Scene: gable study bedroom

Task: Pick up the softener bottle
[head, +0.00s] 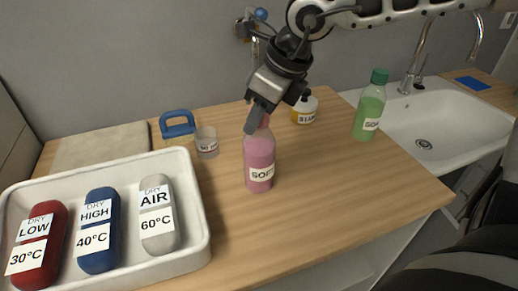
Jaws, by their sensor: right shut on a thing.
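The softener bottle (259,157) is pink with a white label that partly reads "SOF". It stands upright on the wooden counter, or very close above it; I cannot tell which. My right gripper (258,117) comes down from above and is shut on the top of the bottle, hiding its cap. My left gripper is not in the head view.
A white tray (203,215) with red, blue and grey labelled pieces lies at the left. A green bottle (369,108) stands by the sink (440,118). A yellow bottle (304,110), a clear cup (207,146) and a blue-handled item (178,125) are nearby. The counter's front right is clear.

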